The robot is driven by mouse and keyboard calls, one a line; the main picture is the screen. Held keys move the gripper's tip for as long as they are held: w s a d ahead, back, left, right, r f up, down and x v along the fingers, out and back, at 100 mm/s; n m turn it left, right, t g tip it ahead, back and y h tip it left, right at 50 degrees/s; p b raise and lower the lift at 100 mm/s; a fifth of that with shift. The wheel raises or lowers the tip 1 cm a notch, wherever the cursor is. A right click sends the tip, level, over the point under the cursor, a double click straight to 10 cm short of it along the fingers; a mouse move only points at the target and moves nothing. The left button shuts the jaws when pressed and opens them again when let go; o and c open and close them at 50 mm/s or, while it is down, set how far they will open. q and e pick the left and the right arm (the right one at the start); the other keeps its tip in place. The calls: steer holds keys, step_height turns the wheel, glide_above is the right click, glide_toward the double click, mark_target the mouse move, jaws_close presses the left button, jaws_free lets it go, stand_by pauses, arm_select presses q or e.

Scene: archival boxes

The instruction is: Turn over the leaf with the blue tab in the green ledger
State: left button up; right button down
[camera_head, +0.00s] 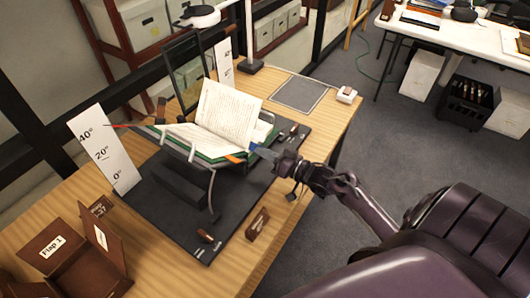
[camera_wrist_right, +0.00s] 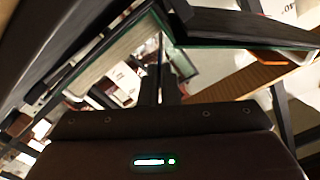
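The green ledger (camera_head: 216,156) lies open on a cradle on the dark mat. One cream written leaf (camera_head: 228,112) stands steeply up from the pages. An orange tab (camera_head: 235,158) sticks out at the near edge. A small blue tab (camera_head: 254,147) shows at the leaf's lower right corner, by my right gripper (camera_head: 268,154). In the right wrist view the gripper's two dark fingers (camera_wrist_right: 160,90) are close together with a thin light strip between them; it looks shut on the blue tab, though the fingertips are partly hidden. My left gripper is not in view.
A white angle board (camera_head: 104,150) stands left of the cradle and another (camera_head: 224,62) behind it. A glass-like framed panel (camera_head: 188,75) rises behind the ledger. A brown flap box (camera_head: 75,262) sits front left.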

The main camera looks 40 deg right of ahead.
steer(key=n, duration=0.4)
steer(key=a+r+n, duration=0.1)
steer(key=n, duration=0.1)
steer(key=shift+s+n, duration=0.2)
steer(key=shift+n, duration=0.1)
steer(key=n, duration=0.4)
steer(key=a+n, duration=0.1)
steer(key=shift+s+r+n, duration=0.25)
steer(key=shift+n, duration=0.15)
steer(key=c, duration=1.6)
jaws_free()
steer(key=shift+c, duration=0.2)
steer(key=b+v, duration=0.1)
steer(key=v, duration=0.6)
steer(key=shift+s, duration=0.35)
steer(key=shift+d, duration=0.1)
